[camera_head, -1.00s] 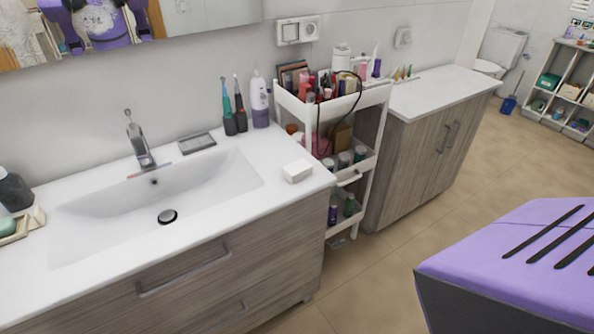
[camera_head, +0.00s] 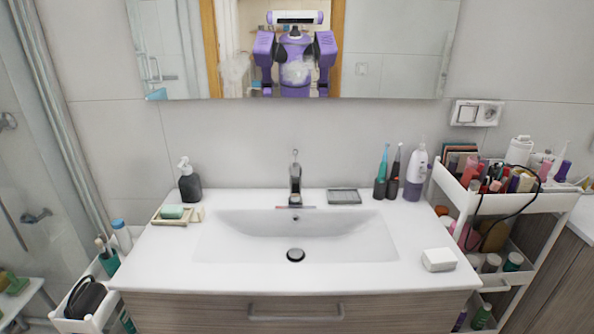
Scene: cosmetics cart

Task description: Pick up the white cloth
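A small white, block-shaped item (camera_head: 438,260) lies on the right front part of the white sink counter (camera_head: 180,262). It may be the folded white cloth; its texture is too small to tell. It stands apart from the basin, near the counter's right edge. No other cloth is clear in view. Neither of my grippers shows directly. My purple body appears only as a reflection in the mirror, with no gripper visible there.
A white cart (camera_head: 540,200) full of cosmetics stands right of the counter. A lotion bottle (camera_head: 415,174) and toothbrushes stand at the back right. A dark soap dispenser (camera_head: 189,183) and green soap (camera_head: 172,212) are at left. The counter front is clear.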

